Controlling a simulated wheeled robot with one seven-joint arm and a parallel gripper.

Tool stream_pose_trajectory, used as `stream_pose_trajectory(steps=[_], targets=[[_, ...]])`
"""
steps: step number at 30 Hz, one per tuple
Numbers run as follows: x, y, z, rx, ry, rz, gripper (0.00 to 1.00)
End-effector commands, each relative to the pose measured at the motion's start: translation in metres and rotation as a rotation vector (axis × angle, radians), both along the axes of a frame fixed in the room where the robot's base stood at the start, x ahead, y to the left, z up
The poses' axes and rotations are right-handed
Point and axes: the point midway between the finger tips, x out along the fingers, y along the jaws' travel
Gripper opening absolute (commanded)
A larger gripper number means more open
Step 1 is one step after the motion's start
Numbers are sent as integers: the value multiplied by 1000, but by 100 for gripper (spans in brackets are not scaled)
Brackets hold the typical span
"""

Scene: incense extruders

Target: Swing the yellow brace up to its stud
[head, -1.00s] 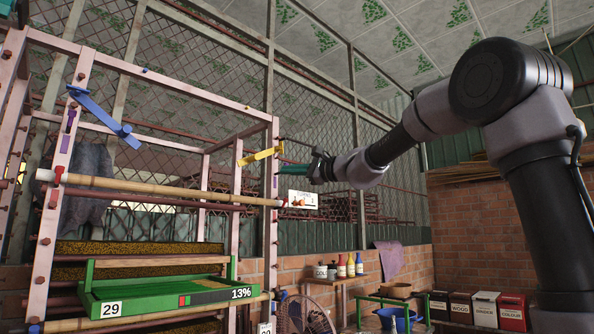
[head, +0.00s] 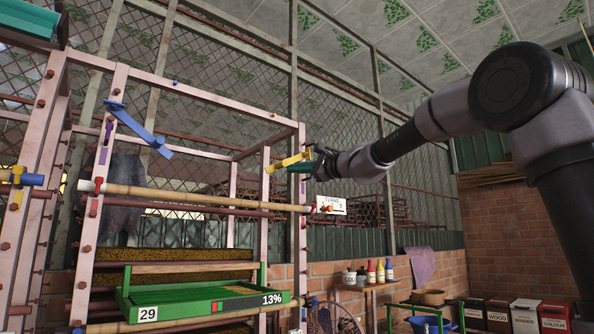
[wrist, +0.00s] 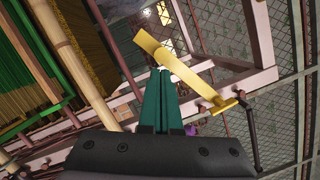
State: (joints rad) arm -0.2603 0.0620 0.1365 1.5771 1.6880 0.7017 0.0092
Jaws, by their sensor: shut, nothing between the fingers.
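The yellow brace (head: 290,161) is a flat bar at the top of the rack's front right post. It slopes down to the left from its right end in the head view. In the wrist view the brace (wrist: 185,73) crosses just beyond my fingertips, with a pin-like fitting at its lower right end. My gripper (head: 289,168) is shut and empty, its green fingers just under the brace; it also shows in the wrist view (wrist: 160,71). I cannot tell whether the fingers touch the brace. I cannot make out its stud for certain.
A blue brace (head: 138,130) hangs at a slant on the left post. A bamboo pole (head: 200,196) crosses the rack front, with a sign (head: 331,205) by its right end. A green tray (head: 205,303) sits lower. Wire mesh stands behind the rack.

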Motion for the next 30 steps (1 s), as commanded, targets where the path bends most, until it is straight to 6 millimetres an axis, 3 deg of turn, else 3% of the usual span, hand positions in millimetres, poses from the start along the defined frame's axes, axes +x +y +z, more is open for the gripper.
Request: stream_pose_trajectory(steps=[20,30], targets=[[-7,7,12,95,88,3,0],[-16,16,36,269,252,4,0]])
